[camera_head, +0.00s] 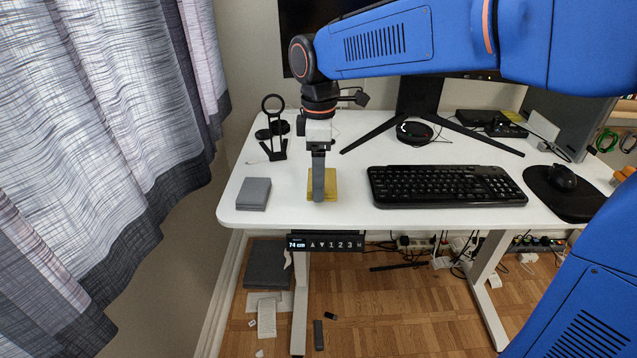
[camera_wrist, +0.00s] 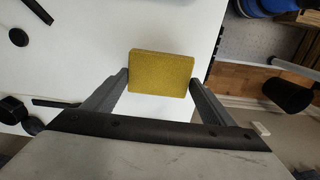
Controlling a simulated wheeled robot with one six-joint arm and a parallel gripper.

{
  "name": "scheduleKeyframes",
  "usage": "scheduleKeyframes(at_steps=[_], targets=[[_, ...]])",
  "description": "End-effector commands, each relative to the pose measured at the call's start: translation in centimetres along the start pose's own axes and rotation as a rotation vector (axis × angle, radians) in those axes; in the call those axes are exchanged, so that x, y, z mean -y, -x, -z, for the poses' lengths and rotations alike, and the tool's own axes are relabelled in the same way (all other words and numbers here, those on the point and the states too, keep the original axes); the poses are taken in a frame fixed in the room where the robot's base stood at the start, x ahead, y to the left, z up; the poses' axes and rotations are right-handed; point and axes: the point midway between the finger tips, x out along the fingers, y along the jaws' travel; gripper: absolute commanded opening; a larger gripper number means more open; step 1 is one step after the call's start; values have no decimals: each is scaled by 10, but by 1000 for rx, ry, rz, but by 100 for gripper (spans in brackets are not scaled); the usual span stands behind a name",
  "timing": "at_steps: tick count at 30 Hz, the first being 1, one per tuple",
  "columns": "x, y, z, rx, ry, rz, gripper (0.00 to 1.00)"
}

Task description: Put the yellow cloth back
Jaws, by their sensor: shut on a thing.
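The yellow cloth (camera_head: 331,186) is a flat, square-edged piece over the white desk, left of the keyboard; my gripper partly covers it in the head view. In the wrist view the cloth (camera_wrist: 160,72) sits between my two fingertips, which touch its left and right sides. My gripper (camera_head: 318,198) points down and is shut on the cloth. In the wrist view my gripper (camera_wrist: 160,80) has its fingers spread by the cloth's width. I cannot tell whether the cloth rests on the desk or is slightly above it.
A grey box (camera_head: 254,193) lies left of the gripper. A black stand (camera_head: 274,130) is behind it. The black keyboard (camera_head: 445,187) is close on the right, with a mouse (camera_head: 563,177) on a dark pad beyond. The white desk's (camera_head: 290,213) front edge is near.

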Motion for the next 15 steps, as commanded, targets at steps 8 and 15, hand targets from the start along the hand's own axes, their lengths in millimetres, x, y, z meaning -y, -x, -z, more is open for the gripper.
scheduleKeyframes(at_steps=[8,15], targets=[[-1,-26,0,0,0,0,60],[-1,-27,0,1,0,0,60]])
